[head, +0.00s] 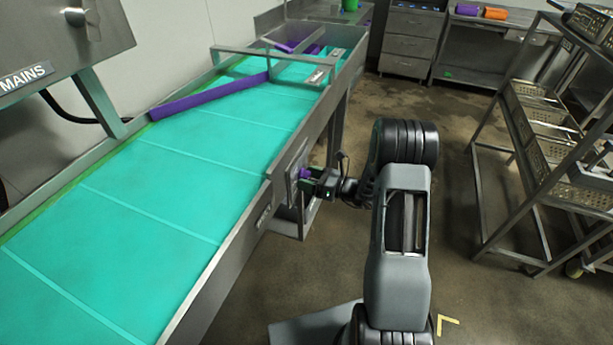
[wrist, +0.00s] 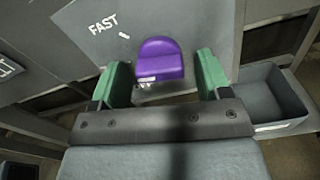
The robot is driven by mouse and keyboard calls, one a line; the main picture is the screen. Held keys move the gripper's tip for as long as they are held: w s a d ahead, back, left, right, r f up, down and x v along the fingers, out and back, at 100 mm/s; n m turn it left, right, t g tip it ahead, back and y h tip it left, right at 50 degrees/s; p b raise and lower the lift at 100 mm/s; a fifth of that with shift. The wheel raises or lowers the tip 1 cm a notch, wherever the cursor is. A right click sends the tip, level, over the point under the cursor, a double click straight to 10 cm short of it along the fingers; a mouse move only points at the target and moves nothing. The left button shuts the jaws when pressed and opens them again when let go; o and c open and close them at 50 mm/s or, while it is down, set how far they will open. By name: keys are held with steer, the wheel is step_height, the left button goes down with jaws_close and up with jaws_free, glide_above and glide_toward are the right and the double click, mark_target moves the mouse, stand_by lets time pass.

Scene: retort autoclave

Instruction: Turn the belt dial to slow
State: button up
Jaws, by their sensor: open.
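The belt dial (wrist: 160,60) is a purple knob on a grey panel (wrist: 90,30) in the wrist view. The word FAST and a small white mark stand on the panel to its upper left. No SLOW label can be made out. My gripper (wrist: 165,78) is open, with one green finger on each side of the knob and a gap at each side. In the head view my gripper (head: 312,181) is at the panel on the conveyor's side, where a bit of the purple dial (head: 304,173) shows.
The conveyor's turquoise belt (head: 150,190) runs along the left, with a purple bar (head: 210,97) across it. A grey open bin (wrist: 272,97) is right of the panel. A rack with perforated trays (head: 535,110) stands at the right. Open floor lies between.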

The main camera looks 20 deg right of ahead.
steer(key=shift+w+a, duration=0.3)
steer(key=shift+a, duration=0.15)
steer(key=shift+c, duration=0.2)
